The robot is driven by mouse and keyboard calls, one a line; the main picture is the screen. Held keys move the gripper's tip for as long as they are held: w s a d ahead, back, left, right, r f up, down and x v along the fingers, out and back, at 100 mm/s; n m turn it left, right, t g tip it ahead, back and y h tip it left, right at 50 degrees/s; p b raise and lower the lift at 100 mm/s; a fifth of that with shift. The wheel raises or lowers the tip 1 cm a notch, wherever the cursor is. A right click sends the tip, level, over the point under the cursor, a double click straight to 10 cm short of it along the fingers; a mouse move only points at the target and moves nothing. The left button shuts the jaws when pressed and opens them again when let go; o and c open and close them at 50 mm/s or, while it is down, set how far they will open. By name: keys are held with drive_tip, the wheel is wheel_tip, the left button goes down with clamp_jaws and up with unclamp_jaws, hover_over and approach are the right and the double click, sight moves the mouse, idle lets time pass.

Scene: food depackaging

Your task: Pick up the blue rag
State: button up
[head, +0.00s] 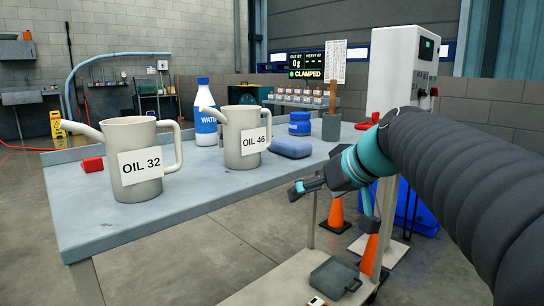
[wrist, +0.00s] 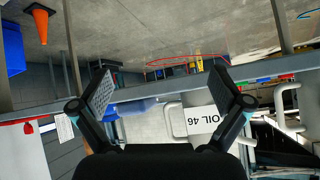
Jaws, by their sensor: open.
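The blue rag (head: 291,148) looks like a folded, rounded pad. It lies on the grey table (head: 230,192) near its front edge, right of the OIL 46 jug (head: 242,138). In the wrist view, which is upside down, the blue rag (wrist: 137,107) shows between my fingers, partly cut off by the table edge. My gripper (head: 336,204) is open and empty, off the table's front edge, to the right of and nearer than the rag. Its spread fingers also show in the wrist view (wrist: 164,92). Nothing touches the rag.
A blue jar (head: 300,124) and a grey cup with a brush handle (head: 331,127) stand behind the rag. Orange cones (head: 336,214) are on the floor.

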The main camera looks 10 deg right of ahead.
sight(298, 143)
drive_tip(key=w+d+r+n+t+y+b, duration=0.25)
drive_tip(key=w+d+r, duration=0.35)
drive_tip(key=w+r, duration=0.35)
drive_tip(key=shift+t, duration=0.35)
drive_tip(key=p+x, duration=0.2)
drive_tip(key=x, duration=1.2)
drive_tip(key=shift+w+f, duration=0.15)
drive_tip(key=shift+w, duration=0.1)
drive_tip(key=shift+c, duration=0.3)
drive_tip(key=c, duration=0.9)
